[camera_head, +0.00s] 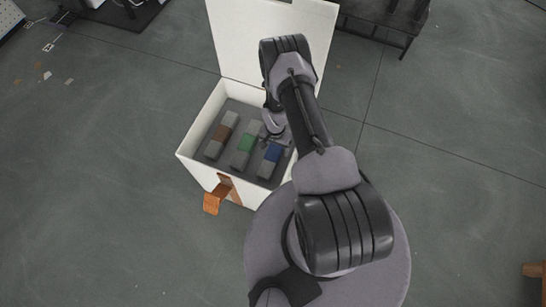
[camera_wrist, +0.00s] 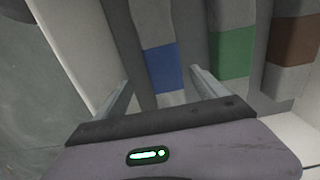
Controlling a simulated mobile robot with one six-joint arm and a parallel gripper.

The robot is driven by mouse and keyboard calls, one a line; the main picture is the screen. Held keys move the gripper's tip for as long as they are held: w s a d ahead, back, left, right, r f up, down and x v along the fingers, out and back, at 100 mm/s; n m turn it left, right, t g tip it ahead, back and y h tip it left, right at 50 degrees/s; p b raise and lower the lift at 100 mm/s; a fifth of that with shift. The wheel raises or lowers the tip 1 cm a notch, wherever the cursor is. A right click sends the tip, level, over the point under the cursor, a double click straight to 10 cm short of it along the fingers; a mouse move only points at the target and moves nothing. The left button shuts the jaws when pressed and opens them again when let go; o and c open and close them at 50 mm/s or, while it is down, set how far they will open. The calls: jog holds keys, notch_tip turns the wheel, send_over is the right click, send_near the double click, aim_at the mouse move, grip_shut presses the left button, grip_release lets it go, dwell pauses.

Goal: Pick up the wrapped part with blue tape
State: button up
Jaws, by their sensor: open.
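The wrapped part with blue tape (camera_head: 272,153) is a grey block with a blue band. It lies in the white box, the rightmost of three similar parts in the head view. In the wrist view the blue-taped part (camera_wrist: 163,68) shows ahead, between the lines of the two fingers. My gripper (camera_wrist: 158,85) is open and empty, with one finger on each side of that part in the picture. I cannot tell how high the fingers are above it. In the head view my arm reaches over the box and the gripper is partly hidden.
A green-taped part (camera_head: 246,143) and a brown-taped part (camera_head: 222,134) lie to the left in the same white box (camera_head: 196,122). The box's raised lid (camera_head: 232,40) stands behind. A brown flap (camera_head: 212,199) sticks out in front. Floor to the left is mostly clear.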

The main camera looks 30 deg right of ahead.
aim_at(273, 152)
jog(key=f+b, duration=0.1)
jog(key=f, duration=0.1)
jog(key=f+b, duration=0.1)
jog(key=f, duration=0.1)
jog(key=f+b, duration=0.1)
jog(key=f, duration=0.1)
jog(key=shift+w+a+f+b, duration=0.15)
jog(key=shift+w+a+b, duration=0.1)
jog(key=shift+w+b, duration=0.15)
jog(key=shift+r, duration=0.2)
grip_shut()
